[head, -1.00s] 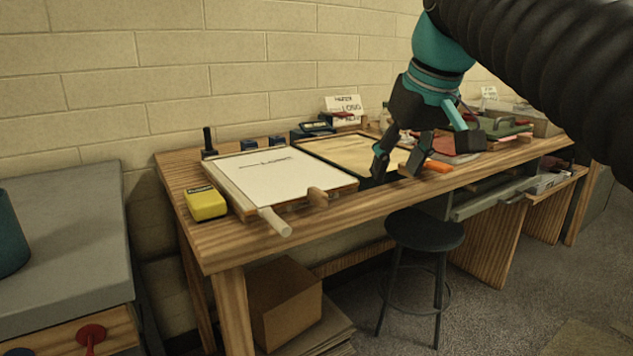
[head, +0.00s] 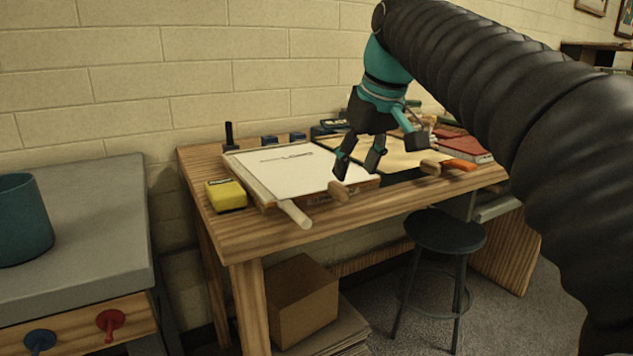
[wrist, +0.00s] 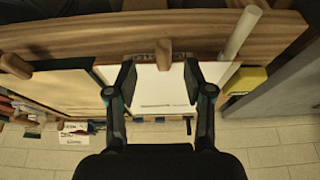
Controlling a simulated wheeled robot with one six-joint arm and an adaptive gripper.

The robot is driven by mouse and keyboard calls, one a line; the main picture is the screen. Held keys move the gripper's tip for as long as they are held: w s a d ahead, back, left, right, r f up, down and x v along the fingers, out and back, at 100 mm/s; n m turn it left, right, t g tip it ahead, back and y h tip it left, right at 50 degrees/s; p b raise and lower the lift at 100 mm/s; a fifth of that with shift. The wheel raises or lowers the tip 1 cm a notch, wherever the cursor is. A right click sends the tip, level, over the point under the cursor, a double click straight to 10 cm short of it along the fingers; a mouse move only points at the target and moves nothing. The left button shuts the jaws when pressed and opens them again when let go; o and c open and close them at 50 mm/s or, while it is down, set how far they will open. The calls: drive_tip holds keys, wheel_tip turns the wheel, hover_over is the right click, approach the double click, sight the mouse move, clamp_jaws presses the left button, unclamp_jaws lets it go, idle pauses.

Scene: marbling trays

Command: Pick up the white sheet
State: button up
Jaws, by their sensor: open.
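The white sheet (head: 278,172) lies flat in a shallow wooden tray (head: 248,187) on the left part of the workbench. A faint dark mark runs across it near its far edge. My gripper (head: 358,175) is open and empty, in front of the tray's right side in the head view. In the wrist view the sheet (wrist: 165,88) shows between and beyond the two spread fingers (wrist: 159,82). A wooden knob (wrist: 164,55) at the tray's front edge also shows between them. I cannot tell the exact height of the fingers above the sheet.
A yellow box (head: 226,195) and a pale rod (head: 294,213) sit by the tray's left and front. A second tray with a tan sheet (head: 402,152) is on the right. A black stool (head: 444,232) stands before the bench. A grey cabinet (head: 75,225) is at left.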

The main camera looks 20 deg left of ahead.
sight(346, 190)
drive_tip(key=shift+b+x, duration=0.55)
drive_tip(key=shift+x, duration=2.25)
drive_tip(key=shift+s+a, duration=0.15)
drive_tip(key=c, duration=0.9)
